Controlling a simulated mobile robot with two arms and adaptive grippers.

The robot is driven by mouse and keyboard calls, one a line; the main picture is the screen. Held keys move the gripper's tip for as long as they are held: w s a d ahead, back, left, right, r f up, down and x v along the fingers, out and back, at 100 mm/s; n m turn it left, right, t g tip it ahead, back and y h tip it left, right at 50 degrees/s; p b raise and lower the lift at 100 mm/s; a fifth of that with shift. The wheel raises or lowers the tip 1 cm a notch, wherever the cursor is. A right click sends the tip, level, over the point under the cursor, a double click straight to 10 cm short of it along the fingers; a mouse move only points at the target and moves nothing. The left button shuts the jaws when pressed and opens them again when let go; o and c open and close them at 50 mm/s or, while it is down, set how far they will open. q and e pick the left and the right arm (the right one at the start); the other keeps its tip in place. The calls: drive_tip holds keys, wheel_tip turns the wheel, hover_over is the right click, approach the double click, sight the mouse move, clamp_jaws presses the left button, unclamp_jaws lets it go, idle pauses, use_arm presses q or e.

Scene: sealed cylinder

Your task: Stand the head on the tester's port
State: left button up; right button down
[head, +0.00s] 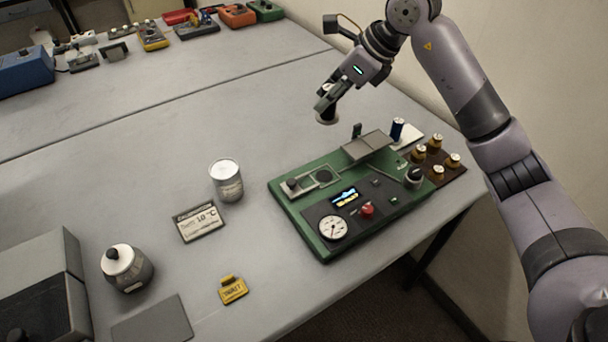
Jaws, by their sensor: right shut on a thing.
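The tester is a green panel (285,197) lying on the right part of the table, with a gauge, a small lit screen, a red button and a knob. A dark round spot (323,177) on a grey plate at its upper left looks like the port. My right gripper (327,102) is above the table beyond the tester's far edge, pointing down. My left gripper is not in view.
A pale can (227,180), a display card (199,222), a dark jar with a white lid (126,268) and a yellow tag (233,290) stand left of the tester. Brass-coloured pieces (436,142) sit at its right. The table's middle is clear. A wall borders the right side.

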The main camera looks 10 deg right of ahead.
sight(337, 117)
drive_tip(key=f, duration=0.2)
drive_tip(key=f+p, duration=0.1)
drive_tip(key=f, duration=0.4)
drive_tip(key=shift+w+d+f+p, duration=0.1)
drive_tip(key=shift+d+f+p, duration=0.05)
drive_tip(key=shift+d+p, duration=0.25)
drive_tip(key=f, duration=0.2)
drive_tip(key=f+p, duration=0.1)
drive_tip(key=f, duration=0.3)
drive_tip(key=shift+a+f, duration=0.25)
drive_tip(key=shift+f, duration=0.05)
wheel_tip(337, 117, down, 4)
drive_tip(key=shift+f+p, duration=0.1)
drive_tip(key=shift+p, duration=0.75)
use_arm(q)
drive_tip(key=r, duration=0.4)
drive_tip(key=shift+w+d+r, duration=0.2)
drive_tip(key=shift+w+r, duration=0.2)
use_arm(e)
drive_tip(key=shift+f, duration=0.2)
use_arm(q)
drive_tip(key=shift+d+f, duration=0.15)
use_arm(e)
drive_tip(key=c, duration=1.3)
unclamp_jaws()
drive_tip(key=shift+r, duration=0.1)
